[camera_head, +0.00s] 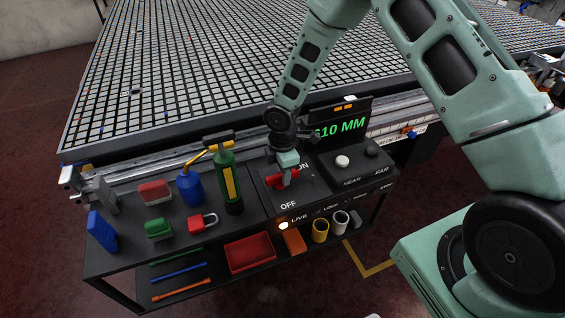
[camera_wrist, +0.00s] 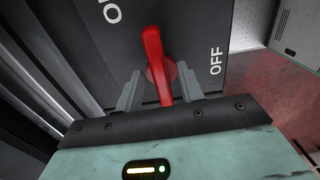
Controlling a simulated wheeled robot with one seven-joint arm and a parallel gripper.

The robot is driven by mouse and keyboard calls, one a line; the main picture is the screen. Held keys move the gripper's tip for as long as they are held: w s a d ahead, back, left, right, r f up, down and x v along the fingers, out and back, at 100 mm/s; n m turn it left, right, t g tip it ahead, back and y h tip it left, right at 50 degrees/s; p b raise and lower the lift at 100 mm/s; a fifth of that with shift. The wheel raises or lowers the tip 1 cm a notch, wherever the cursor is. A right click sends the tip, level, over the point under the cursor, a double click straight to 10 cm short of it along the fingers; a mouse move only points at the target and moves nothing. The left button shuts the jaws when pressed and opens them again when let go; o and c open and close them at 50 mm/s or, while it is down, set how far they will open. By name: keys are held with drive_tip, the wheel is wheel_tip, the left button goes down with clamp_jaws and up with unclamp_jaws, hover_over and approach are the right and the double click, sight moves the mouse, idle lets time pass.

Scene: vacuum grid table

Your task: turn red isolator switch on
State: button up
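The red isolator switch (camera_head: 277,183) sits on a dark panel (camera_head: 312,193) marked ON above and OFF below. My gripper (camera_head: 287,176) is down over its red handle and partly hides it. In the wrist view the red handle (camera_wrist: 154,50) stands between the two fingers of my gripper (camera_wrist: 160,88). The fingers are apart, with a visible gap on each side of the handle. In that view the ON lettering (camera_wrist: 111,11) is at upper left and the OFF lettering (camera_wrist: 215,61) at right. The handle lies between the two words.
A green cylinder with a black top (camera_head: 228,182), a blue can (camera_head: 189,188) and a red padlock (camera_head: 202,222) stand left of the panel. A display reading 610 MM (camera_head: 338,128) and a pale knob (camera_head: 342,161) are at right. A lamp by LIVE (camera_head: 283,226) glows.

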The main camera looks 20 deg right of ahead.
wheel_tip(320, 180, up, 17)
drive_tip(key=shift+r, duration=0.15)
idle(0.6)
